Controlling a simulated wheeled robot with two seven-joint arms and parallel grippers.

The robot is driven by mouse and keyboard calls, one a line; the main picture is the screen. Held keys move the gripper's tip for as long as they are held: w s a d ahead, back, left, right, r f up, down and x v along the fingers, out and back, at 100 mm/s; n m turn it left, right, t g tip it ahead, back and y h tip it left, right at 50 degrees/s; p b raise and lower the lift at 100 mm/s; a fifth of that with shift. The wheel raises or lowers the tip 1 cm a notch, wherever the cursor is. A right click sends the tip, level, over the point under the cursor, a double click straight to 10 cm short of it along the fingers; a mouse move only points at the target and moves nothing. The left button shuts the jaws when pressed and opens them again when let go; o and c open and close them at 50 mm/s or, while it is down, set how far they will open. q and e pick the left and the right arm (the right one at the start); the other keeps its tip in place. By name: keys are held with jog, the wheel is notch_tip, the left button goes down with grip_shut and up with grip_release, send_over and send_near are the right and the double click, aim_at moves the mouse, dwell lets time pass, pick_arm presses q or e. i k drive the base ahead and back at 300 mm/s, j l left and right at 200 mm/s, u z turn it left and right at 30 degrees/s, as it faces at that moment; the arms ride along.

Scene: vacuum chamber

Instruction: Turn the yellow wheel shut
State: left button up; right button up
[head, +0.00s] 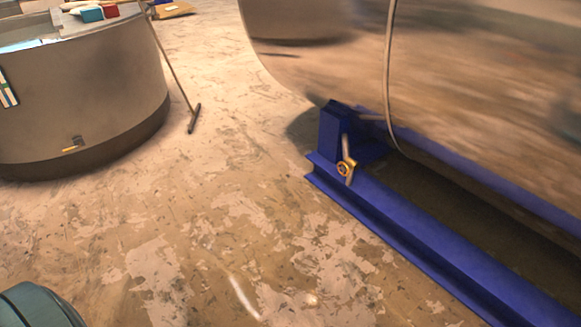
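A small yellow wheel (346,168) sits at the left end of the blue frame, right of the picture's middle. A pale bar or pipe (348,150) runs upright and slightly tilted at the wheel. Whether the wheel is open or shut cannot be told at this size. Neither gripper shows in the head view, and nothing is touching the wheel.
The wheel is by a blue steel frame (420,237) under a large metal tank (470,90). A round grey vessel (85,95) stands at the left, with a broom-like tool (194,118) beside it. The worn floor (190,220) between is clear.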

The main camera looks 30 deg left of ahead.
aim_at(344, 167)
jog(key=u, duration=0.5)
jog(key=i+l+z, duration=0.3)
jog(key=i, duration=0.9)
jog(key=i+z, duration=0.25)
jog(key=i, duration=0.95)
